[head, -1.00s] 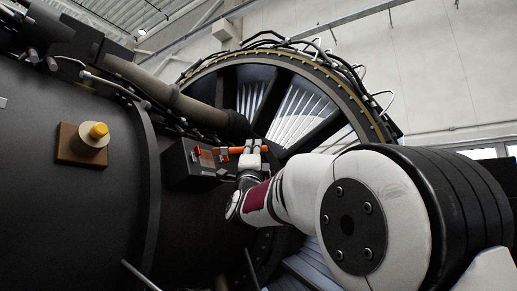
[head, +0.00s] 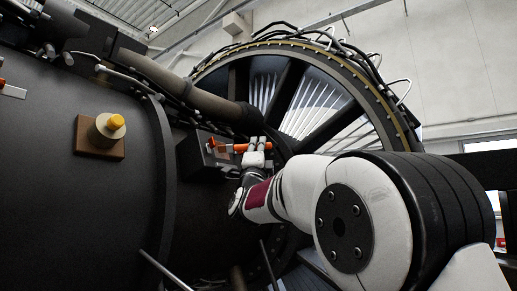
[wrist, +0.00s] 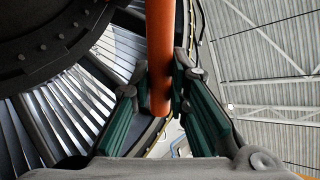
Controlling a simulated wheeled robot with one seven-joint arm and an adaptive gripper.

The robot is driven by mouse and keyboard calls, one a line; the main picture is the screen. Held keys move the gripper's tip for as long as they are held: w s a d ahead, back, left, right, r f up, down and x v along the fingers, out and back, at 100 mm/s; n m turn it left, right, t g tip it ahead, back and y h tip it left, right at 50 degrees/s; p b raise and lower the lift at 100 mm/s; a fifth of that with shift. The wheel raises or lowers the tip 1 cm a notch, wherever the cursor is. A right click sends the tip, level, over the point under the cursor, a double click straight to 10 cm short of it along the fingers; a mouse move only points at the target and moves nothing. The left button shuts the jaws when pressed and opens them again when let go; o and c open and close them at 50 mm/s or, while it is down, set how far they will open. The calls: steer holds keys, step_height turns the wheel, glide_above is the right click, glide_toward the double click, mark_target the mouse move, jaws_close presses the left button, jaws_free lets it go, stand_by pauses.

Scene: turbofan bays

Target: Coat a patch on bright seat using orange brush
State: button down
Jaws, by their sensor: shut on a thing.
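The orange brush (head: 240,147) is in my gripper (head: 256,147), in front of a dark box on the engine's side. In the wrist view its orange handle (wrist: 160,55) runs down from the top edge between the green-padded fingers of my gripper (wrist: 160,100). The brush's bristle end cannot be made out. I cannot tell for certain which surface is the bright seat. A brown square plate (head: 84,138) with a pale round boss and yellow cap (head: 117,122) is on the dark casing at left, well apart from my gripper.
The dark casing (head: 60,190) fills the left. The dark box (head: 190,160) sits close beside my gripper. A thick brown pipe (head: 185,98) runs above it, towards the large fan ring (head: 400,120). A small orange-and-white item (head: 12,91) shows at the left edge.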

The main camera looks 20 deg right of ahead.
steer(key=shift+w+a+f+b, duration=0.25)
steer(key=shift+w+a+b, duration=0.1)
steer(key=shift+w+b, duration=0.2)
stand_by(0.4)
steer(key=w+d+b, duration=0.4)
steer(key=d+b, duration=0.1)
steer(key=b, duration=0.1)
steer(key=shift+d+b, duration=0.35)
steer(key=shift+b, duration=0.05)
stand_by(0.6)
steer(key=shift+b, duration=0.4)
steer(key=shift+s+a+b, duration=0.45)
steer(key=shift+s+a, duration=0.25)
steer(key=shift+a, duration=0.25)
steer(key=shift+s+a+b, duration=0.4)
steer(key=shift+s+a, duration=0.25)
steer(key=shift+a, duration=0.35)
steer(key=shift+s+a+b, duration=0.45)
steer(key=shift+s+a, duration=0.25)
steer(key=shift+a, duration=0.25)
